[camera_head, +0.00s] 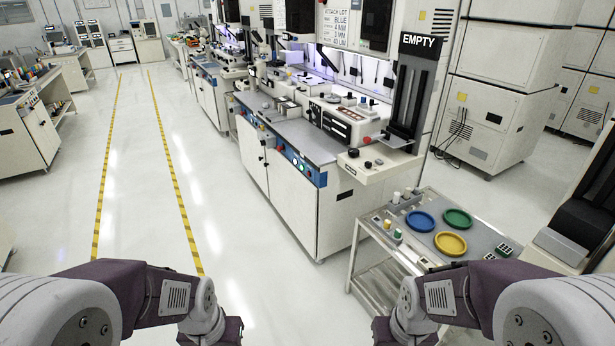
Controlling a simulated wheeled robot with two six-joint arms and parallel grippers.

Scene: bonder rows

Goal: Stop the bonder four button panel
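A blue button panel (300,165) with small round buttons runs along the front edge of the nearest bonder bench (300,205), right of the middle of the head view. Its buttons are too small to read. Another small blue panel (206,76) shows on a bench farther back. No number that I can read marks either one as bonder four. My left and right arms come in at the bottom corners, low and well in front of the bench. Their wrists are cut off by the lower edge, and no fingertips show.
A cart (385,241) with blue (420,222), green (458,219) and yellow (450,244) round trays stands at the right, near my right arm. A black "EMPTY" sign (421,41) stands above the bench's right end. The floor aisle (140,170) between yellow lines is clear.

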